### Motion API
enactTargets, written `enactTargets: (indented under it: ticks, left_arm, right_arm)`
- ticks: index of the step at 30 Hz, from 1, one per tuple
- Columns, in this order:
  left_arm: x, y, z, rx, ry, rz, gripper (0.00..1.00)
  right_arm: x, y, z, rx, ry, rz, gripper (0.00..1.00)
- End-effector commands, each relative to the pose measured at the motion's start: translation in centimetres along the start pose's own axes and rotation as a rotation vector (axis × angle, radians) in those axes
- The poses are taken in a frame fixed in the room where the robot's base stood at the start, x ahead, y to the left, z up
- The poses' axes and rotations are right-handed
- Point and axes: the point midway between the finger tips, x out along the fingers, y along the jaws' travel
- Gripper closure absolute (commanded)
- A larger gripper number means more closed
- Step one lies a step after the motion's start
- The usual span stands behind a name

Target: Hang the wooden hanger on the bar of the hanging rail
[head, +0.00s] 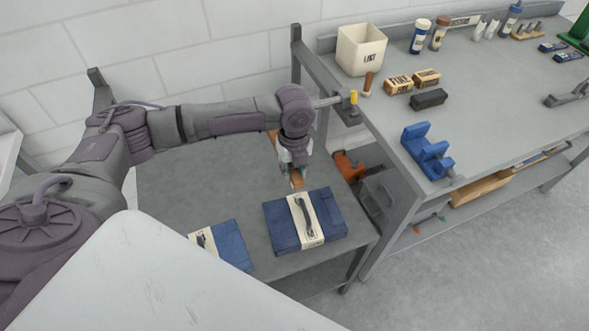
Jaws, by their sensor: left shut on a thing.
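My left gripper (296,168) is shut on the wooden hanger (297,179), above the low grey bench. Only parts of the hanger show: a brown end below the fingers and a bit of wood left of the wrist. Its hook is hidden by my arm. My right gripper is not in view.
Two blue cases, one whole (275,225) and one partly hidden (234,250), lie on the low bench (180,190). An orange tool (347,166) lies near the workbench leg. The workbench (480,105) holds a white bin (361,50), small boxes and a blue stand (427,155).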

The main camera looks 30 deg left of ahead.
Motion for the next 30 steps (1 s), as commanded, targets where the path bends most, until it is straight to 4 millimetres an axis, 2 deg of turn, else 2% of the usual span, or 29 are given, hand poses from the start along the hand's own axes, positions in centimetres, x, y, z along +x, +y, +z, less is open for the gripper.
enactTargets:
  ticks: [13,14,19,30]
  left_arm:
    - [0.50,-0.02,0.01,0.000,-0.001,-0.001,1.00]
    - [0.50,-0.02,0.01,0.000,-0.001,-0.001,0.68]
    - [0.50,-0.02,0.00,0.001,-0.001,0.000,0.40]
    - [0.11,-0.02,-0.01,0.000,0.000,0.000,0.40]
  right_arm:
    - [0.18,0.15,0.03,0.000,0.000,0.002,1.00]
    - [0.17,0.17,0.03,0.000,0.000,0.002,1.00]
    - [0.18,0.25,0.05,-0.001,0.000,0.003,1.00]
    - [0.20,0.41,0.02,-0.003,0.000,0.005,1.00]
